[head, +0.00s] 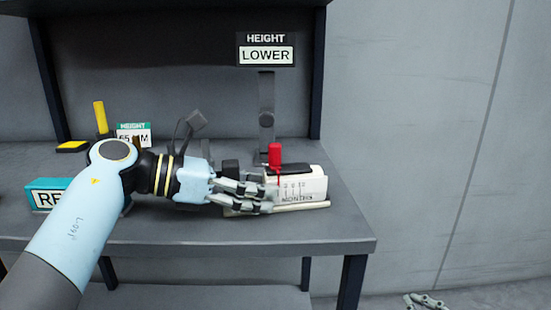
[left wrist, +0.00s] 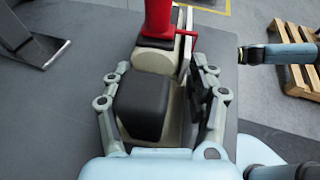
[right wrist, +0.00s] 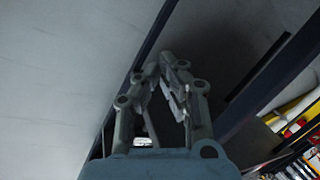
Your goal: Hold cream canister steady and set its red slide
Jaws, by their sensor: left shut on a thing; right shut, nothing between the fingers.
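The cream canister (head: 312,187) lies on the table, with scale marks on its front and a black top. Its red slide (head: 274,157) stands up from the top, with a thin red pointer reaching down toward the scale. My left gripper (head: 262,192) is shut on the canister's left part. In the left wrist view its fingers lie either side of the cream canister body (left wrist: 140,148) and its black block, with the red slide (left wrist: 158,20) just beyond the fingertips. My right gripper (right wrist: 162,68) is shut and empty; it shows low at the right edge of the head view (head: 425,300), away from the canister.
A sign (head: 266,50) reading HEIGHT LOWER stands behind the canister. A teal-topped card (head: 133,134) and a teal block (head: 43,184) are at the left, with yellow-and-black pieces (head: 73,147) behind. The table (head: 330,236) is clear in front and right of the canister.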

